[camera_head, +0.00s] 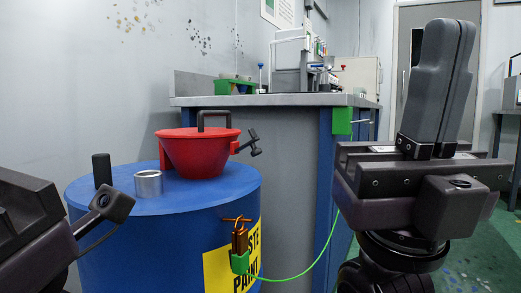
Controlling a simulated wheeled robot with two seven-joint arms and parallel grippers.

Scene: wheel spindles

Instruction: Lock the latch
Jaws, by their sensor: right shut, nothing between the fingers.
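A red funnel (203,155) with a black handle (212,117) across its top sits on a blue drum (150,235). The latch (250,143), a dark hinged piece, sticks out from the right side of the funnel rim; I cannot tell its exact setting. My right gripper (446,30) is to the right, apart from the latch, with its fingers pointing up, pressed together and empty. Part of my left arm (30,225) shows at the lower left; its fingers are not clearly visible.
A silver cylinder (148,184) and a black upright piece (102,170) are at the drum's left. A copper clamp (239,238) on the drum's front rim has a green cable (310,267) to a green box (342,121) on the workbench (270,101) behind.

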